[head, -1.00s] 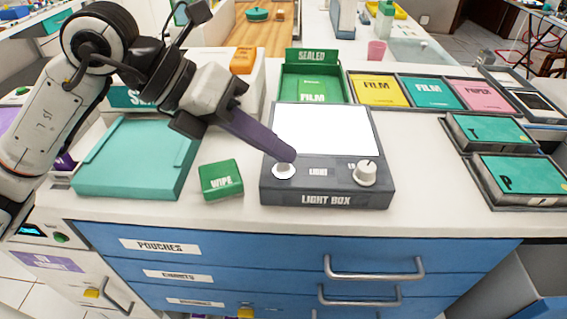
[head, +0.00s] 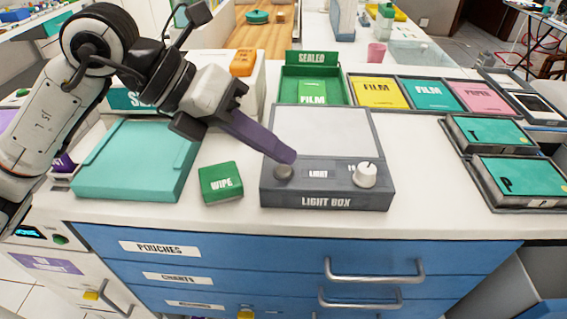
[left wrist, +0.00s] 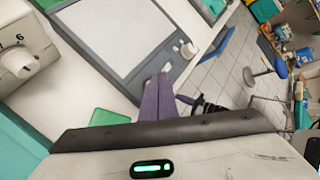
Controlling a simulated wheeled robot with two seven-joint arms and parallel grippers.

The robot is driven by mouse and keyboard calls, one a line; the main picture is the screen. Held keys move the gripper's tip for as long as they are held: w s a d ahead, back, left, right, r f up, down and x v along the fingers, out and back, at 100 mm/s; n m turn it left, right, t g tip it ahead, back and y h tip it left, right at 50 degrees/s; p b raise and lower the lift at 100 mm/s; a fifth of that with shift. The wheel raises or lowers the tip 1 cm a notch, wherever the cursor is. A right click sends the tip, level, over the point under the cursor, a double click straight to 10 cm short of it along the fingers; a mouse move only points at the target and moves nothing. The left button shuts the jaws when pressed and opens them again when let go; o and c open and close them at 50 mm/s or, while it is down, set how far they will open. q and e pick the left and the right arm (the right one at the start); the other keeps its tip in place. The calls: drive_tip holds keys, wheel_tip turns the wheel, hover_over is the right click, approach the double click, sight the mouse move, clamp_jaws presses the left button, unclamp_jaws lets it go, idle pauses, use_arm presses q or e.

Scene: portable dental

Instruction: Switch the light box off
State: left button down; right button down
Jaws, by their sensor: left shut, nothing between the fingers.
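The light box (head: 325,202) stands on the white counter, a dark grey case with a flat panel (head: 322,130) that now looks dull grey and unlit. On its front strip are a dark round button (head: 284,172) at left and a white knob (head: 365,174) at right. My left gripper (head: 289,156) is shut and empty, its purple fingers reaching down to just above the button; whether they touch it I cannot tell. In the left wrist view the light box (left wrist: 150,30) lies ahead of the purple fingers (left wrist: 162,82). My right gripper is not in view.
A green wipe box (head: 220,182) and a teal case (head: 135,160) sit left of the light box. Film trays (head: 378,90) stand behind, and two dark trays (head: 520,170) at right.

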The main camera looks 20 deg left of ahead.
use_arm(q)
wheel_tip(320, 180, up, 6)
drive_tip(key=p, duration=0.5)
